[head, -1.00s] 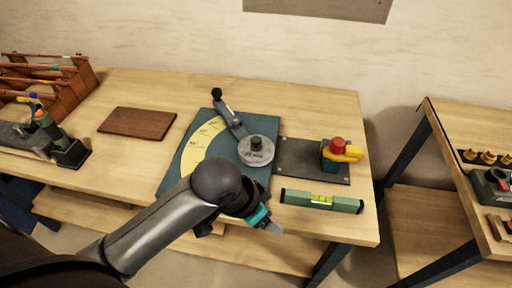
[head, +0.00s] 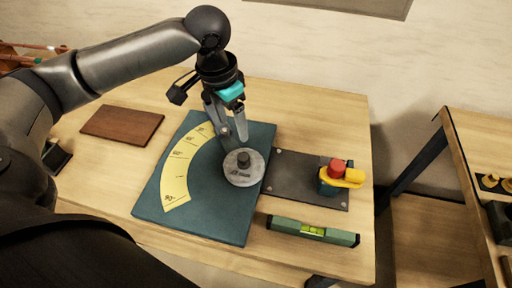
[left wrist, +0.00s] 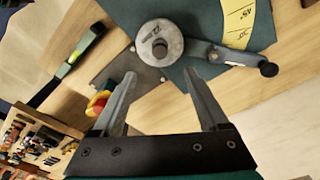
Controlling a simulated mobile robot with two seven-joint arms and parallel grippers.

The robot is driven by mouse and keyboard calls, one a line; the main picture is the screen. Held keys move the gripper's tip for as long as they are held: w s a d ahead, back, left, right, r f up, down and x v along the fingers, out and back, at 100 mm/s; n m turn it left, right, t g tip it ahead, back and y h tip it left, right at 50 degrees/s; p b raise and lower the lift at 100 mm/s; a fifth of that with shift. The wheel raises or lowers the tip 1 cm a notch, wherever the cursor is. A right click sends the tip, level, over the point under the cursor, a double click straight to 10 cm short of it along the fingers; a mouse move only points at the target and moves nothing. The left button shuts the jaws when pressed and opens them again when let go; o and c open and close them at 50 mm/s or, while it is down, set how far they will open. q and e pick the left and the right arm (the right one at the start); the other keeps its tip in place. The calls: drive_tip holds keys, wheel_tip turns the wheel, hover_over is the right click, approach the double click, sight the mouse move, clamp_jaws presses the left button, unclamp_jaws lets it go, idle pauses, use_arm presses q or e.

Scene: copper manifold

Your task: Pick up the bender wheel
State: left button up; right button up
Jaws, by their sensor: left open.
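The bender wheel (head: 243,168) is a round grey metal disc with a dark centre knob. It sits on the right side of the dark teal bender board (head: 232,215), which carries a yellow angle scale. It also shows in the left wrist view (left wrist: 149,43), with a grey lever (left wrist: 216,53) ending in a black ball running from it. My left gripper (head: 228,138) is open and empty, pointing down just behind the wheel; its fingers hide most of the lever in the head view. In the left wrist view the wheel lies beyond the open fingertips (left wrist: 160,85). My right gripper is not in view.
A dark plate (head: 305,180) right of the board carries a red knob and yellow handle (head: 340,173). A green spirit level (head: 313,231) lies in front of it. A brown board (head: 122,125) lies at left. A second bench (head: 470,140) stands at right.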

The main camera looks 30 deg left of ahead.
use_arm(q)
approach(243, 156)
drive_tip(key=shift+f+b, duration=0.4)
drive_tip(key=shift+f, duration=0.2)
drive_tip(key=f, duration=0.2)
drive_tip(key=shift+w+f, duration=0.2)
drive_tip(key=shift+f, duration=0.2)
drive_tip(key=shift+w+d+f, duration=0.1)
drive_tip(key=shift+f, duration=0.75)
drive_tip(key=f, duration=0.3)
drive_tip(key=f+b, duration=0.1)
drive_tip(key=shift+w+d+f, duration=0.25)
drive_tip(key=shift+w+f, duration=0.05)
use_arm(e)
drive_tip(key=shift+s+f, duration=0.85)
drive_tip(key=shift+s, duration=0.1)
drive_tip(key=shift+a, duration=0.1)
use_arm(q)
clamp_jaws()
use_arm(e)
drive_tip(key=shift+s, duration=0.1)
use_arm(q)
drive_tip(key=shift+r, duration=0.1)
